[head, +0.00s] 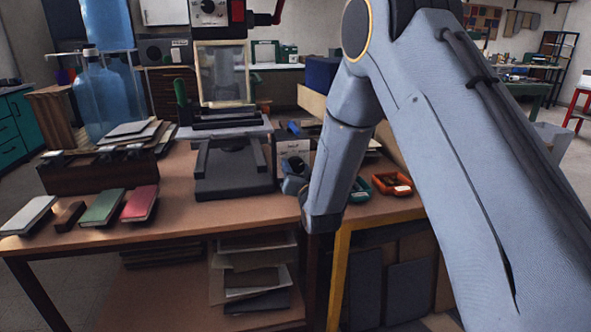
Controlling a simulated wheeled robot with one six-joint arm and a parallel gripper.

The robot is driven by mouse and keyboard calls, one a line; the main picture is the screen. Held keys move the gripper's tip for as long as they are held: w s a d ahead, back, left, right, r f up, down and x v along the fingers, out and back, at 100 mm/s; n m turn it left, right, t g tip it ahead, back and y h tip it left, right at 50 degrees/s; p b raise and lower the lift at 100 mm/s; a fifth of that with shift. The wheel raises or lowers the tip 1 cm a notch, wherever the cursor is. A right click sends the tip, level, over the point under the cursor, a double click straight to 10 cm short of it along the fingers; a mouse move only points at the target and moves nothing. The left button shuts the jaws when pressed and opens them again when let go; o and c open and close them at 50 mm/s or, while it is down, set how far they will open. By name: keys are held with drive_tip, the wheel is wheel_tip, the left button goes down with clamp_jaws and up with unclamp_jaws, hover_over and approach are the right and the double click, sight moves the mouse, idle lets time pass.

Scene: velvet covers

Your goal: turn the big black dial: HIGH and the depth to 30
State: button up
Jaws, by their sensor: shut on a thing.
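My gripper (294,170) is small in the head view, at the end of my grey arm, in front of a pale upright panel (291,147) on the bench. It is shut at a dark round part on the panel's face, seemingly the big black dial. My wrist and the gripper cover most of that part, so its pointer and marks cannot be read. Another, smaller black knob (208,7) with white marks shows on the grey housing at the top, well away from my gripper. No HIGH or depth number is readable.
The wooden bench (185,181) carries a dark press bed (232,168) left of my gripper. A red crank (268,18) sticks out above.

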idle(0.4)
drive_tip(key=o, duration=1)
drive_tip(key=shift+o, duration=0.2)
drive_tip(key=shift+s, duration=0.1)
drive_tip(key=v, duration=0.7)
drive_tip(key=shift+s+d, duration=0.1)
drive_tip(key=shift+s, duration=0.25)
